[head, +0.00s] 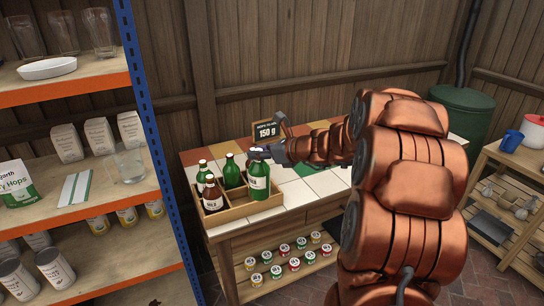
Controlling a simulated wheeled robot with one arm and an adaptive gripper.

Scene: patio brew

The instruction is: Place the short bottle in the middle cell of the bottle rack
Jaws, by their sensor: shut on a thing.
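The wooden bottle rack (238,212) stands on the tiled counter at the left end. A brown bottle with a white label (212,195) stands in its left part, with a green bottle (203,176) behind it. Another green bottle (231,172) stands toward the rack's back, near the middle. My gripper (262,153) is shut at the top of a green bottle with a white label (259,184), which is upright at the rack's right part. I cannot tell whether its base is inside a cell or just above. The fingertips are small and partly hidden.
A small dark sign reading 150 g (266,131) stands behind my gripper. A shelf unit (150,115) with a blue post rises close to the left of the counter. Several small cans (283,249) sit on the lower shelf. Bare counter tiles (325,182) lie right of the rack.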

